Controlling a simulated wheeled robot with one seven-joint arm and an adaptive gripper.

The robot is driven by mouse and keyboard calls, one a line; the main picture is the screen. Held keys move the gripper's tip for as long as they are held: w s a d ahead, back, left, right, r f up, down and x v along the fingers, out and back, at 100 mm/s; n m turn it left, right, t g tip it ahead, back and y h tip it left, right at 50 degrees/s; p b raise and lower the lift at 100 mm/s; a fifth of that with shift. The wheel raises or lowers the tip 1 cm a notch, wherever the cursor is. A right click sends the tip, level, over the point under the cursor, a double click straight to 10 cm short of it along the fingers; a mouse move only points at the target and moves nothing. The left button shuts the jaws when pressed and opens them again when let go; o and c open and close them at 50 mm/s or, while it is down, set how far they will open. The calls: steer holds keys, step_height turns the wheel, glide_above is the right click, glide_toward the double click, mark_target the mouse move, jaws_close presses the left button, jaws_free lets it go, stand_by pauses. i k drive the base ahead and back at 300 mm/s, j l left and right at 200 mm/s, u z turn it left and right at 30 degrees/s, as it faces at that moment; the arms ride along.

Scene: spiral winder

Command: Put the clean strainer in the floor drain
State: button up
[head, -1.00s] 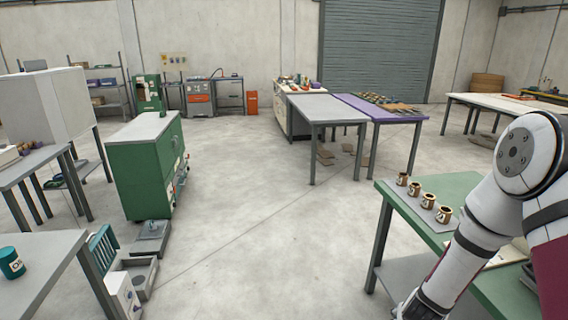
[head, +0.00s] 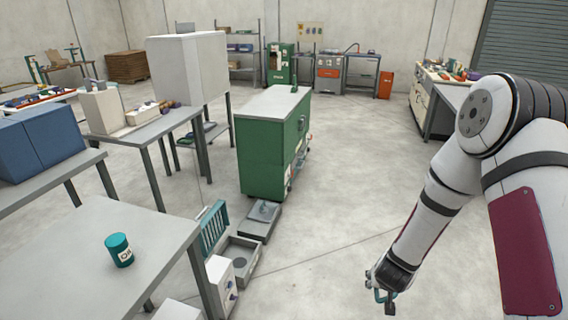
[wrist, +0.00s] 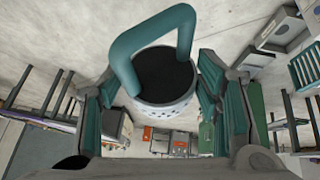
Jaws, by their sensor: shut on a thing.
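The strainer (wrist: 163,98) is a perforated light-grey cup with a dark inside and a thick teal bail handle (wrist: 140,40). My gripper (wrist: 160,85) is shut on it, with teal-padded fingers on both sides of it in the wrist view. In the head view my gripper (head: 384,293) hangs at the lower right over open floor, with a bit of teal showing at its end. A low grey tray with a round recess (head: 239,258) sits on the floor at centre left, apart from my gripper. It looks like the floor drain, though I cannot be certain.
A grey block (head: 260,219) lies behind the tray, a teal rack (head: 214,228) to its left, and a white box (head: 221,278) in front. A green cabinet (head: 262,163) stands beyond. A grey table (head: 75,255) with a teal canister (head: 119,250) is at left. Floor between tray and gripper is clear.

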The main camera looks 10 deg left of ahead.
mark_target(235, 261)
steer(key=i+u, duration=0.1)
steer(key=i, duration=0.45)
steer(key=i+l+u, duration=0.1)
steer(key=i, duration=0.45)
steer(key=i+l+u, duration=0.1)
steer(key=i, duration=0.4)
steer(key=i+l+u, duration=0.25)
steer(key=i+u, duration=0.2)
steer(key=i+l+u, duration=0.85)
steer(key=l, duration=0.25)
steer(key=i, duration=0.1)
